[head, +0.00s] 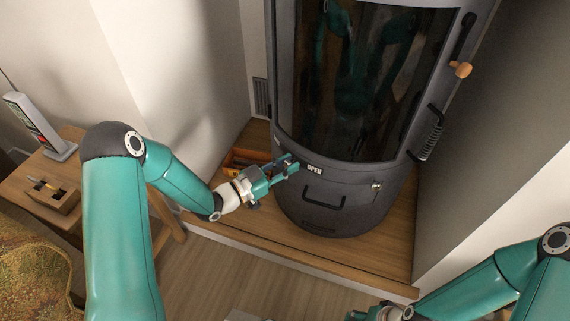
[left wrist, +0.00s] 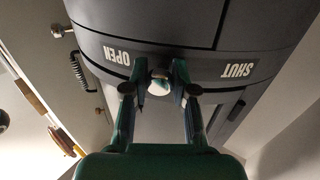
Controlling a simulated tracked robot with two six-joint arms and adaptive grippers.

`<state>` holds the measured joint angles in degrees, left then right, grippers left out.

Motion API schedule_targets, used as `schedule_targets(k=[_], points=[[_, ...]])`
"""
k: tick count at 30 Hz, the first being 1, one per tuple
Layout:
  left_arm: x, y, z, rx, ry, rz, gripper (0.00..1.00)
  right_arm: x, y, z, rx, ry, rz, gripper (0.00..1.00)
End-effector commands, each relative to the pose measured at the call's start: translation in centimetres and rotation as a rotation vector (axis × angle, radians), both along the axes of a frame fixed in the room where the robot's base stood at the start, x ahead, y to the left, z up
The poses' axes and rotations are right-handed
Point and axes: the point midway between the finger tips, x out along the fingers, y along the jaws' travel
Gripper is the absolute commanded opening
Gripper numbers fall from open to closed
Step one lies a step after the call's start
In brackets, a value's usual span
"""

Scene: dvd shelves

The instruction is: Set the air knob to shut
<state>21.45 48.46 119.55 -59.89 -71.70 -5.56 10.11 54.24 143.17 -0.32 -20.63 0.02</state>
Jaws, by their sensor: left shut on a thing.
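The dark grey stove (head: 345,200) has a curved glass door and a low band with the air slider. The white word OPEN (head: 314,169) shows just right of my left gripper (head: 289,166) in the head view. In the left wrist view, my left gripper (left wrist: 160,82) is shut on the small shiny air knob (left wrist: 160,80). The knob is between the OPEN label (left wrist: 117,55) and the SHUT label (left wrist: 237,71), nearer OPEN. My right gripper (head: 372,313) is partly cut off at the bottom edge.
The stove stands on a wooden platform (head: 390,245) between pale walls. A box (head: 240,160) sits on it behind my left gripper. A side table (head: 85,180) with a phone (head: 40,130) is at left. A wooden door knob (head: 461,69) and a coiled handle (head: 430,138) project on the right.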

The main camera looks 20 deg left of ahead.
Motion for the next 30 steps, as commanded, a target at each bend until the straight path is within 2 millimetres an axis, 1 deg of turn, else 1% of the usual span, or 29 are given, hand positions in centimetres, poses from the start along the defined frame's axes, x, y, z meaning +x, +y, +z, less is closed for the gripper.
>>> schedule_targets(k=[8, 11, 15, 18, 27, 28, 30], points=[[0.0, 0.1, 0.0, 0.0, 0.0, 0.001, 0.0, 0.0, 0.0, 0.0, 0.0, 0.0, 0.0, 0.49], [0.5, 0.9, -0.1, 0.0, -0.003, 0.003, 0.0, 0.0, 0.0, -0.3, 0.0, 0.0, 0.0, 0.49], [1.8, 3.2, -0.1, 0.0, -0.006, 0.006, 0.0, 0.0, 0.0, -1.0, 0.0, 0.0, 0.0, 0.49], [2.3, 4.2, -0.1, 0.0, -0.004, 0.004, 0.0, 0.0, 0.0, -1.1, 0.0, 0.0, 0.0, 0.49], [2.5, 4.7, 0.1, 0.001, -0.001, 0.01, 0.0, 0.0, 0.0, -1.1, 0.0, 0.0, 0.0, 0.49], [2.5, 4.8, 0.1, 0.001, -0.001, 0.011, 0.29, 0.0, 0.0, -1.1, 0.0, 0.0, 0.0, 0.49], [2.5, 4.8, 0.1, 0.001, -0.001, 0.011, 0.41, 0.0, 0.0, -1.1, 0.0, 0.0, 0.0, 0.49]])
